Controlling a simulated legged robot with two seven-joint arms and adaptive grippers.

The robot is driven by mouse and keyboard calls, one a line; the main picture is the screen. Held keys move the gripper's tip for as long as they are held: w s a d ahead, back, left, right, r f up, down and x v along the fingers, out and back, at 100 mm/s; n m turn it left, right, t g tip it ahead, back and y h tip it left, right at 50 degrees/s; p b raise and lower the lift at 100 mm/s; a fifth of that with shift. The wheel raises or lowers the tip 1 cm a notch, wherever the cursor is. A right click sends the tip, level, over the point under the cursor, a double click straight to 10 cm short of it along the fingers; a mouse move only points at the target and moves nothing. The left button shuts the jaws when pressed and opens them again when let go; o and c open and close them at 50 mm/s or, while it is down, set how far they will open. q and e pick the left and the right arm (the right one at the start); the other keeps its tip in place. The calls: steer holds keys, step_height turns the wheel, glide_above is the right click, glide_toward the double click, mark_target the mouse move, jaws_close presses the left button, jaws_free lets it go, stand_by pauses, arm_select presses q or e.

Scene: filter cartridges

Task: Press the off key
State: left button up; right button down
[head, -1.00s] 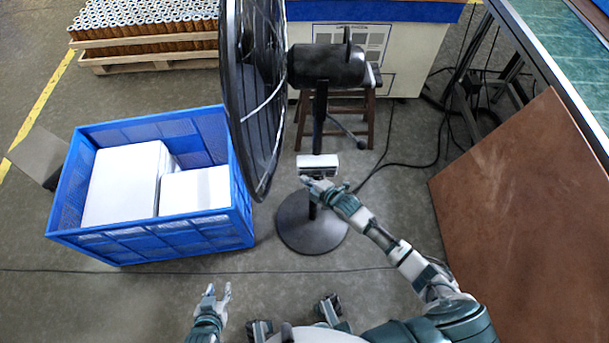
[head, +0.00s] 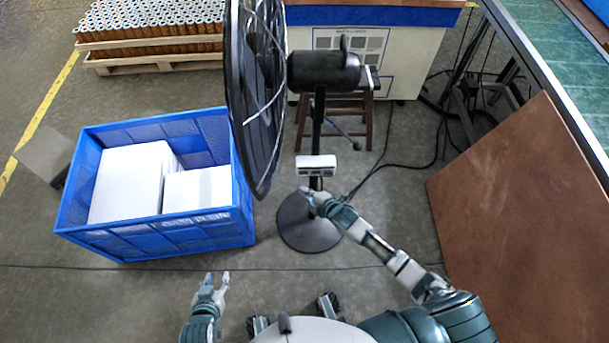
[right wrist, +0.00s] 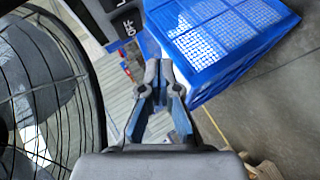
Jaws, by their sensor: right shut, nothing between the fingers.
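A pedestal fan (head: 324,70) stands in front of me with a small white control box (head: 316,162) on its pole. In the right wrist view, part of the key panel (right wrist: 115,12) shows at the upper left, with dark keys. The key with a white label that seems to read OFF (right wrist: 127,25) lies up and left of my fingertips. My right gripper (head: 307,192) is just below the box in the head view; its fingertips meet, empty, in the right wrist view (right wrist: 158,68). Contact with a key is not visible. My left gripper (head: 217,282) is open and empty, low and left.
A blue crate (head: 150,243) with white boxes stands left of the fan. The fan's round base (head: 308,235) is on the floor, with black cables (head: 395,168) to its right. A brown board (head: 520,200) leans at the right. A wooden stool (head: 352,105) stands behind.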

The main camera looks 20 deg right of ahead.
arm_select(q)
steer(key=shift+w+r+p, duration=0.1)
steer(key=shift+r+p, duration=0.3)
steer(key=shift+r, duration=0.4)
arm_select(e)
steer(key=shift+s+a, duration=0.3)
steer(key=shift+s, duration=0.65)
